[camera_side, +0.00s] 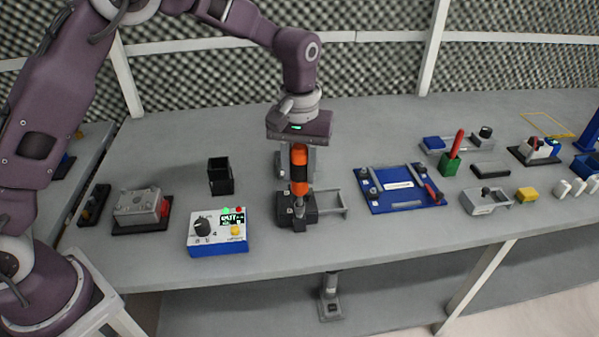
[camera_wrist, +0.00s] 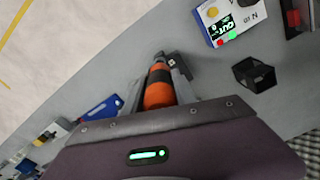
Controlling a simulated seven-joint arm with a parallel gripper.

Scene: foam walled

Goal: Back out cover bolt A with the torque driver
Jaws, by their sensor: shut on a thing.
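My gripper (camera_side: 299,170) points down and is shut on the orange and black torque driver (camera_side: 300,157), held upright between the fingers. In the wrist view the driver (camera_wrist: 158,94) sits between the two fingers (camera_wrist: 170,78). The driver's lower end is at a black block (camera_side: 284,212) with a grey frame on its right; I cannot tell whether it touches or sits inside. A grey box with bolt-like bumps on top (camera_side: 138,205) stands on a black base at the left. No letter marks bolt A legibly.
A blue control box (camera_side: 218,243) with a knob and a display reading "OUT" stands left of the block. An empty black cup (camera_side: 220,178) is behind it. A blue tray (camera_side: 402,205) and several small items lie to the right. Bare bench lies along the front edge.

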